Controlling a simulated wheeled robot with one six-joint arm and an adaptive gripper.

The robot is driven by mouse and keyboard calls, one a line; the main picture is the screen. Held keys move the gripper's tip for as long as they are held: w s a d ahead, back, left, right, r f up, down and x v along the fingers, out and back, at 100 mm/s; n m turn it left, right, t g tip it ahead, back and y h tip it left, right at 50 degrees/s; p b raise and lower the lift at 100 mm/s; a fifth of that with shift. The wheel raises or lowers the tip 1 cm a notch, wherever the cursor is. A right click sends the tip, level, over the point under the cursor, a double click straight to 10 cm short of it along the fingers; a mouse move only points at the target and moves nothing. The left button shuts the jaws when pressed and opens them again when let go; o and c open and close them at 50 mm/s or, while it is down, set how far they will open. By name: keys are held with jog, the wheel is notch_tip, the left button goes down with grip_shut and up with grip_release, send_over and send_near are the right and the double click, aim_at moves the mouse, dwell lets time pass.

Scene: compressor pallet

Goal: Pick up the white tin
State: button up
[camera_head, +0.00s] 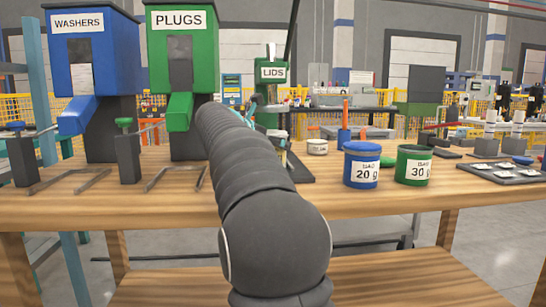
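A small, low white tin (317,147) with dark marks on its side stands on the wooden bench, in front of the lids dispenser and left of the blue tub. My dark arm rises from the bottom middle and reaches away over the bench, left of the tin. My gripper is mostly hidden behind the arm. Thin pale-blue and dark parts show just right of the arm and may belong to it, apart from the tin. I cannot tell whether its fingers are open or shut.
A blue 20 g tub (361,165) and a green 30 g tub (413,166) stand right of the tin. The washers dispenser (92,50), plugs dispenser (182,50) and lids dispenser (273,75) stand along the back. A dark tray (508,175) lies far right. The bench (390,203) front is clear.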

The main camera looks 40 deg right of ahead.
jog(key=c, duration=0.8)
jog(key=shift+c, duration=0.2)
jog(key=shift+r, duration=0.15)
